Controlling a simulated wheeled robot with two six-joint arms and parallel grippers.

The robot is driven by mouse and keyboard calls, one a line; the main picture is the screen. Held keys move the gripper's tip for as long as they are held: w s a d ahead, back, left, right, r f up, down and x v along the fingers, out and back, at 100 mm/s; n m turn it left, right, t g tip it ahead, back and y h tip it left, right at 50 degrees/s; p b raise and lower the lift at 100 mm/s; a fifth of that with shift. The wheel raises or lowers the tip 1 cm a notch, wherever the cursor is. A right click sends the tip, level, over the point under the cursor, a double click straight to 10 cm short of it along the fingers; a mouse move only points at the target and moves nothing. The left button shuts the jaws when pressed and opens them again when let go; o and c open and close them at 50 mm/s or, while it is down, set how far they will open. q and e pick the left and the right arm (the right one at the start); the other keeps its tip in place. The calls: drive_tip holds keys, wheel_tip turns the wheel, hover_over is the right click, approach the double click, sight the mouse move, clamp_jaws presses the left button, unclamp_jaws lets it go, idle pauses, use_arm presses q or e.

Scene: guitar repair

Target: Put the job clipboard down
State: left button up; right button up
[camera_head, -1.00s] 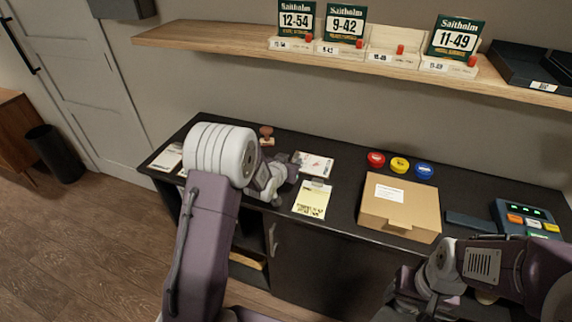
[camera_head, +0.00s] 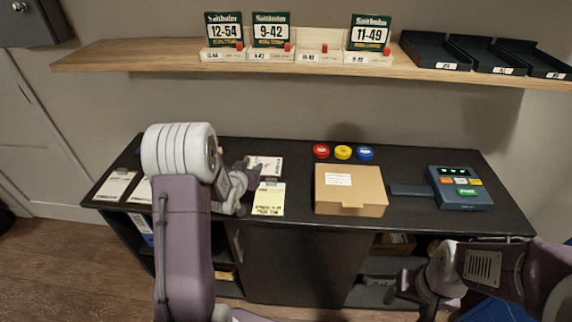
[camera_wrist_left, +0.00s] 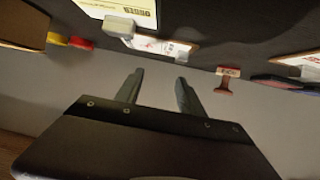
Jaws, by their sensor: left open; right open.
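A clipboard with a pale yellow sheet (camera_head: 268,200) lies flat on the black counter near its front edge. Its sheet (camera_wrist_left: 125,8) and grey clip (camera_wrist_left: 119,27) also show in the left wrist view. A second clipboard with a white sheet (camera_head: 266,165) lies behind it. I cannot tell for sure which is the job clipboard. My left gripper (camera_head: 250,172) is over the counter just left of these two. Its fingers (camera_wrist_left: 158,92) are apart with nothing between them. My right gripper (camera_head: 414,292) is open and empty, low in front of the counter.
A cardboard box (camera_head: 350,195) stands right of the yellow sheet, with red, yellow and blue round items (camera_head: 343,152) behind. A keypad device (camera_head: 460,189) is further right. More clipboards (camera_head: 116,185) lie at the left end. A stamp (camera_wrist_left: 227,78) shows in the wrist view.

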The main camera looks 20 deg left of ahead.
use_arm(q)
drive_tip(key=a, duration=0.3)
drive_tip(key=shift+s+a+f+n+y, duration=0.3)
drive_tip(key=shift+s+f+n+y, duration=0.05)
drive_tip(key=shift+s+n+y, duration=0.05)
drive_tip(key=x, duration=0.3)
drive_tip(key=shift+d, duration=0.1)
drive_tip(key=x, duration=0.3)
drive_tip(key=p+x, duration=0.1)
drive_tip(key=x, duration=0.2)
drive_tip(key=shift+f, duration=0.35)
drive_tip(key=shift+s+r, duration=0.1)
drive_tip(key=shift+s, duration=0.05)
clamp_jaws()
